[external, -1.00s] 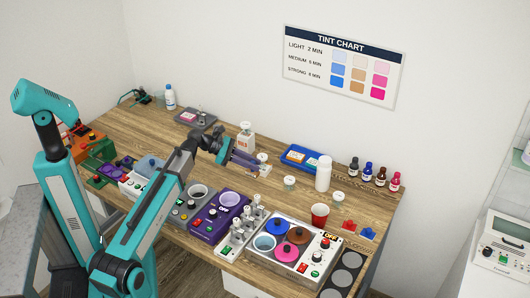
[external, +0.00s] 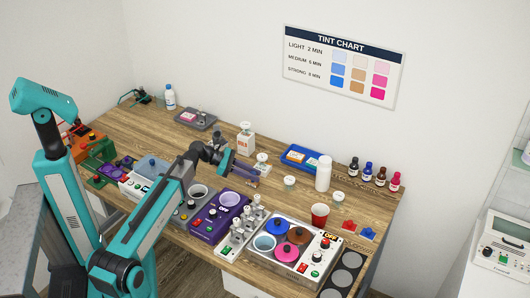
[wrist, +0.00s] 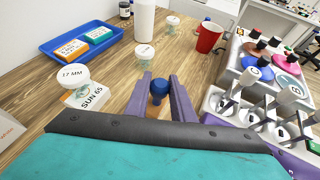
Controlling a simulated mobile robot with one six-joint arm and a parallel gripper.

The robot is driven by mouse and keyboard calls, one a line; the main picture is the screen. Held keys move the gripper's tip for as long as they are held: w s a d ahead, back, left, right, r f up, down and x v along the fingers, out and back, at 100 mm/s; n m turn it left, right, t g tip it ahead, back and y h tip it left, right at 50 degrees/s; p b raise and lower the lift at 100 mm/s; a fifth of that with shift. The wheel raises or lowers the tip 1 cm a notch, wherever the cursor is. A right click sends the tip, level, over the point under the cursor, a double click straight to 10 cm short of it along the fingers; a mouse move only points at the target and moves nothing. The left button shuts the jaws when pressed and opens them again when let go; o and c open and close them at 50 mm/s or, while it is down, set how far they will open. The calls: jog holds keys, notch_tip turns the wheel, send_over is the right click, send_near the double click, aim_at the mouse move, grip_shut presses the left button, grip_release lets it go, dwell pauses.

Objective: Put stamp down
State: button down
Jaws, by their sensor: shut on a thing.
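My gripper (external: 246,172) is over the middle of the wooden table, its purple fingers pointing right. In the wrist view, my gripper (wrist: 160,76) is shut on the stamp (wrist: 158,87). The stamp has a round dark blue knob, with a brown part below it between the fingers. Its underside is hidden, so I cannot tell whether it touches the table. In the external view I cannot make the stamp out clearly. A grey tray (external: 208,120) with a pink pad lies at the back left.
A blue tray (wrist: 62,53), white bottle (wrist: 144,20) and red cup (wrist: 208,38) stand beyond. A grey clamp holder (wrist: 232,105) is close on the right.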

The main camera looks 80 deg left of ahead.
aim_at(251, 181)
jog(key=shift+f, duration=0.25)
jog(key=shift+f, duration=1.85)
jog(key=shift+f+p, duration=0.15)
jog(key=shift+p, duration=0.15)
jog(key=c, duration=1.5)
grip_release()
jog(key=b+v, duration=0.1)
jog(key=v, duration=1.1)
jog(key=shift+b, duration=0.3)
